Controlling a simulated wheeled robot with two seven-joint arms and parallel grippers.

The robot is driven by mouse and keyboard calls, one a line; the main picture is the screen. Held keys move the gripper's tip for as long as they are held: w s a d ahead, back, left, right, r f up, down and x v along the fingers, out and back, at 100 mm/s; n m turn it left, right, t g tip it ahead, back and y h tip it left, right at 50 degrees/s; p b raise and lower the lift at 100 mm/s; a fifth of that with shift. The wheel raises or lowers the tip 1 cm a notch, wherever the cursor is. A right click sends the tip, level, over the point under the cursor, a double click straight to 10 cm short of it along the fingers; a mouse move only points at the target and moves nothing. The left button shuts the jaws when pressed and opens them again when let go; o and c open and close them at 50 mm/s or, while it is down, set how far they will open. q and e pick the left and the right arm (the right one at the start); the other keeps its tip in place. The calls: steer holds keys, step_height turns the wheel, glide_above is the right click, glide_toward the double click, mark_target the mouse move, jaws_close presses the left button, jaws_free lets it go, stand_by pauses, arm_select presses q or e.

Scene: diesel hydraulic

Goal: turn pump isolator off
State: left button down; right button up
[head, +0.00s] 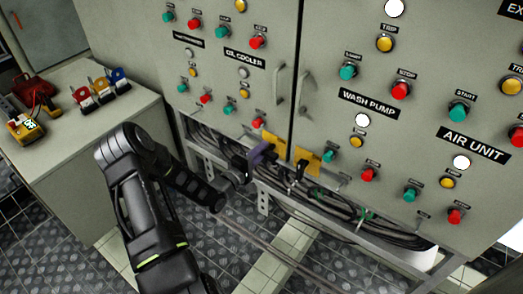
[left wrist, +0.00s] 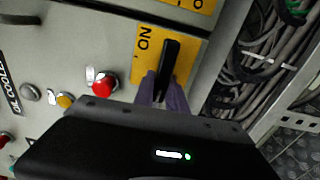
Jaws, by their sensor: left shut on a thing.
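A black isolator handle (left wrist: 171,58) stands on a yellow plate (left wrist: 146,62) marked ON in the left wrist view. The same plate (head: 273,143) shows in the head view at the lower edge of the cabinet, with its handle mostly hidden by my gripper. My left gripper (head: 262,153) is at this plate. Its purple fingers (left wrist: 164,86) are shut on the handle, one on each side. A second isolator plate (head: 308,160), also yellow with a black handle (head: 300,170), is just to the right. My right gripper is not in view.
The grey cabinet doors (head: 330,100) carry several buttons and lamps. Cables (head: 345,208) hang in the open frame below. A grey bench (head: 90,130) at the left holds a yellow meter (head: 25,127) and padlocks (head: 101,87).

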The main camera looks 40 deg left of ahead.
arm_select(q)
steer(key=c, duration=1.4)
jaws_free()
steer(key=shift+o, duration=0.2)
steer(key=s+p, duration=0.1)
steer(key=s, duration=0.6)
steer(key=shift+s, duration=0.4)
steer(key=shift+s, duration=0.1)
steer(key=s, duration=0.7)
steer(key=shift+s+d+p, duration=0.15)
steer(key=shift+s+p, duration=0.25)
steer(key=shift+p, duration=0.05)
